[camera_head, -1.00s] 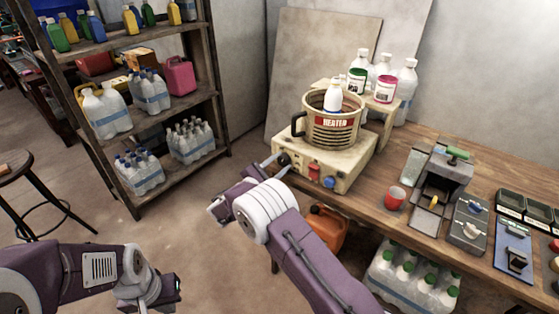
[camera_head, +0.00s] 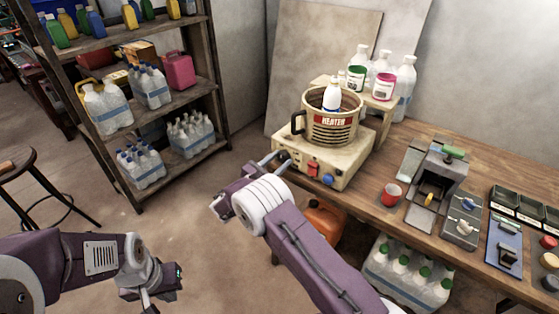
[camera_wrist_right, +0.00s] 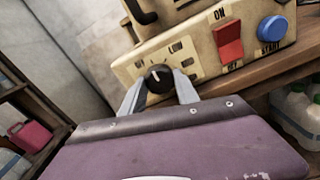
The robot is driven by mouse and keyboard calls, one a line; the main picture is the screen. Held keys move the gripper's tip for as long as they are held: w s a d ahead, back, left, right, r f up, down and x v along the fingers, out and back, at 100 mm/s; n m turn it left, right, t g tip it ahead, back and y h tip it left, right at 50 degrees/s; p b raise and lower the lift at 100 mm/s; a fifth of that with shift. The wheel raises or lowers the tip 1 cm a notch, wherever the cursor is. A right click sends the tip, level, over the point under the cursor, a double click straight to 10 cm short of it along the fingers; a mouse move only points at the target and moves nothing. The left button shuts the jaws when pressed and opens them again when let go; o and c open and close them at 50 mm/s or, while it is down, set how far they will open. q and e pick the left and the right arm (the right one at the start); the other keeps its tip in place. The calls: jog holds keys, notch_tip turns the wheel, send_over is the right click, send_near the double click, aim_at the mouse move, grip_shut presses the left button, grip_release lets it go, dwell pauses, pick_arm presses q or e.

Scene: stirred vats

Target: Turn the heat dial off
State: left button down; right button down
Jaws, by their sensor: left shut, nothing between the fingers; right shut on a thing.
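The heat dial is a round black knob (camera_wrist_right: 158,78) with a white pointer mark, on the front panel of the cream heater base (camera_head: 345,170). In the right wrist view my right gripper (camera_wrist_right: 160,86) has its two grey fingers on either side of the dial, shut on it. In the head view the right gripper (camera_head: 278,158) reaches the left end of the panel, and the dial is hard to make out there. My left gripper (camera_head: 150,305) is shut and empty at the lower left, away from the bench, partly cut off by the frame edge.
A pot marked HEATED (camera_head: 330,128) stands on the base with a white bottle (camera_head: 332,97) in it. A red switch (camera_wrist_right: 228,40) and a blue START button (camera_wrist_right: 272,28) sit right of the dial. A red cup (camera_head: 391,195) stands on the bench.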

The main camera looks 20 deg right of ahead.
jog(key=c, duration=0.9)
grip_release()
jog(key=v, duration=0.9)
